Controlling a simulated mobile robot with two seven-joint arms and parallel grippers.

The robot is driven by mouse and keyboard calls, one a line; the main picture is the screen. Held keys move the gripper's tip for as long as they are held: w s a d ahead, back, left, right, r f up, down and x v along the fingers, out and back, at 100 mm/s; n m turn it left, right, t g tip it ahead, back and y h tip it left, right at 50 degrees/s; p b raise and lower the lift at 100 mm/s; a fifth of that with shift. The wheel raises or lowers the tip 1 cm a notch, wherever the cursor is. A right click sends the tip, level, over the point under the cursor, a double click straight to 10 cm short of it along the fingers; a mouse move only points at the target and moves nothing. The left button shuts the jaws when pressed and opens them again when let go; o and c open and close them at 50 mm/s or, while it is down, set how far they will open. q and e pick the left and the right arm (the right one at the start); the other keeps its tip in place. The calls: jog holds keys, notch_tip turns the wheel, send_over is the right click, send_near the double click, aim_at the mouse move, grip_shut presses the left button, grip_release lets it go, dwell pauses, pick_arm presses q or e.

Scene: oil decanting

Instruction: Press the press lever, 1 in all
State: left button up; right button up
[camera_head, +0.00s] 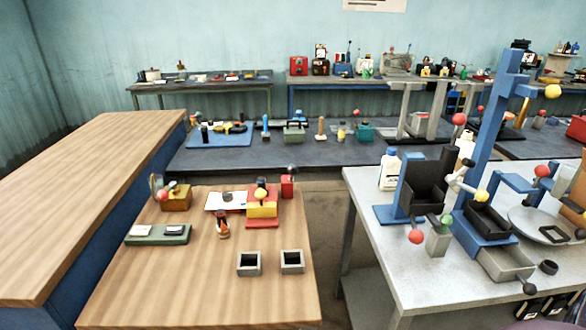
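A tall blue press-like frame (491,130) stands on the grey table at the right. A blue arm near its top ends in a yellow ball knob (552,91). More ball-ended levers are around it: a red knob (458,119), a lower yellow knob (481,195), and a red knob (416,237) low at the front. Another red knob (542,171) is to the right. I cannot tell for sure which of these is the press lever. Neither of my grippers is in view, and nothing is seen touching the levers.
The grey table (392,270) also bears a black open box (430,180), a white bottle (390,170) and a grey drawer (505,262). A wooden table (170,290) at the left holds small devices and two square grey cups. A gap separates the two tables.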

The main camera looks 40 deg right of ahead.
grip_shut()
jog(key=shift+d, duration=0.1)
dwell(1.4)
